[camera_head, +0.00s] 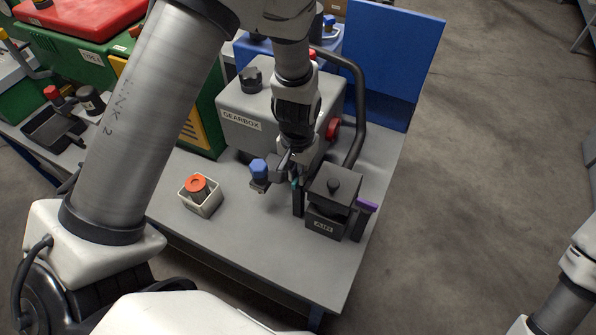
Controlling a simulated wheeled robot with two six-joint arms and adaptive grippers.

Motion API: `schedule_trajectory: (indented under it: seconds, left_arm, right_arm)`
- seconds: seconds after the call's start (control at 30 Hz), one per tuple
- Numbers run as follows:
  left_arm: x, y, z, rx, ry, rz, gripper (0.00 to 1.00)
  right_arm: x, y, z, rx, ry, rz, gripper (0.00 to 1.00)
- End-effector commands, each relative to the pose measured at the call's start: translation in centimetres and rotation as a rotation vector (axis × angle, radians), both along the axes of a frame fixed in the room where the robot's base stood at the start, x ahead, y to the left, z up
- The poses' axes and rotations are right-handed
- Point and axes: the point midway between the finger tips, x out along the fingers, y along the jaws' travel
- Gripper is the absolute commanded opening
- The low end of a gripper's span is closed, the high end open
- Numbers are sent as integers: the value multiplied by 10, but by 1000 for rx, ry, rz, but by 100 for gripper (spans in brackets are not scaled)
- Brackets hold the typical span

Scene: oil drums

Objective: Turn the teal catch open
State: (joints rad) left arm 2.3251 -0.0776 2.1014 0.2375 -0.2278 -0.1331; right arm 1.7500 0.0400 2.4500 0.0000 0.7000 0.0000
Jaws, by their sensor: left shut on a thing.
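The teal catch (295,184) shows as a small teal patch at the left side of the dark box labelled AIR (324,226). My left gripper (291,176) points down at that side and is shut on the teal catch, whose greater part its fingers hide. I cannot tell how far the catch is turned. A purple part (367,206) sticks out on the right side of the AIR box. My right gripper is out of view.
The grey gearbox (238,112) stands right behind my left gripper, with a dark hose (360,105) beside it. A blue-topped part (259,168) is close to the gripper's left. A small pale bin (206,207) holds an orange-topped part. The table's front (262,250) is clear.

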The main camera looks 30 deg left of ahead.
Motion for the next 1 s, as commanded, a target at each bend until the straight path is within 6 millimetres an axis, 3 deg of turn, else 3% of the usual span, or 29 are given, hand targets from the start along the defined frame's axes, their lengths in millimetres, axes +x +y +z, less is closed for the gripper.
schedule_trajectory:
  seconds: [0.03,0.1,0.47,0.57,0.9,1.0]
  left_arm:
    - [-4,0,-2,0,10,-2,16]
    - [-3,0,-2,0,9,-1,38]
    - [0,0,4,0,1,0,38]
    - [1,0,19,0,-2,0,38]
    - [0,0,101,0,0,0,38]
    - [-1,0,114,0,3,-1,38]
  right_arm:
    - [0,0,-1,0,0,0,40]
    - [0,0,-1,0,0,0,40]
    - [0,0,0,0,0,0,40]
    - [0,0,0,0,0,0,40]
    - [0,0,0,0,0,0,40]
    - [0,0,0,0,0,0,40]
